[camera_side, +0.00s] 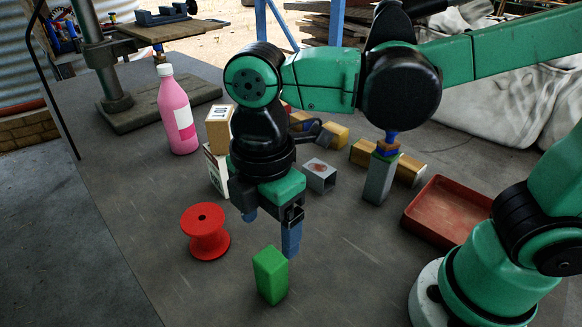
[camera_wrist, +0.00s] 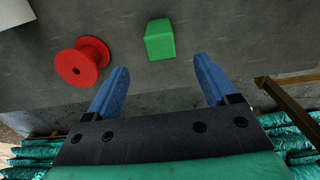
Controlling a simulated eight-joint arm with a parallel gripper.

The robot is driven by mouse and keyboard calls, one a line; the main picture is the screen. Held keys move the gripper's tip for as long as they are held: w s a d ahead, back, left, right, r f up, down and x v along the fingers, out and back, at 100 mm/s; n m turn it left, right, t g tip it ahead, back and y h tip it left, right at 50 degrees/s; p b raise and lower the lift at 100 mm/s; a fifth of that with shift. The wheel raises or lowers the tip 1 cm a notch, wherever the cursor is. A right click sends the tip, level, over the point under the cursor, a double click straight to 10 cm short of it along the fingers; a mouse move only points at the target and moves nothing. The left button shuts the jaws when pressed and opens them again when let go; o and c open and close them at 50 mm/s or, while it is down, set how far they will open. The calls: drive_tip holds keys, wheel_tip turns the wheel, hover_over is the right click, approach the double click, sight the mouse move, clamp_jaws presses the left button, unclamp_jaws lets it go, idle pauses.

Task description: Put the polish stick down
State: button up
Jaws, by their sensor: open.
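The polish stick seems to be the green block (camera_side: 270,276), which stands upright on the grey bench top (camera_side: 150,225) near its front. It also shows in the wrist view (camera_wrist: 160,40), just beyond the fingertips and roughly in line with the gap between them. My gripper (camera_side: 270,232) is open and empty, its blue fingers pointing down above and behind the green block. In the wrist view my gripper (camera_wrist: 161,68) has its fingers wide apart, with nothing between them. The block appears clear of both fingers.
A red spool (camera_side: 206,245) stands left of the block, and also shows in the wrist view (camera_wrist: 76,68). A pink bottle (camera_side: 178,112), small boxes (camera_side: 218,128), a metal square tube (camera_side: 319,176) and a grey upright block (camera_side: 379,182) stand behind. A red tray (camera_side: 440,190) lies right.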

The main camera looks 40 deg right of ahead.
wheel_tip(320, 180, up, 3)
drive_tip(key=shift+f, duration=0.15)
drive_tip(key=shift+w+d, duration=0.1)
drive_tip(key=shift+d, duration=0.1)
drive_tip(key=w+d+f+m+t, duration=0.1)
drive_tip(key=d+m+t, duration=0.2)
drive_tip(key=d+m, duration=0.4)
drive_tip(key=w+d+f+m+t, duration=0.1)
drive_tip(key=d+m+t, duration=0.3)
drive_tip(key=d+m, duration=0.4)
drive_tip(key=w+m, duration=0.1)
drive_tip(key=m, duration=0.2)
drive_tip(key=shift+w+f, duration=0.2)
drive_tip(key=shift+w, duration=0.05)
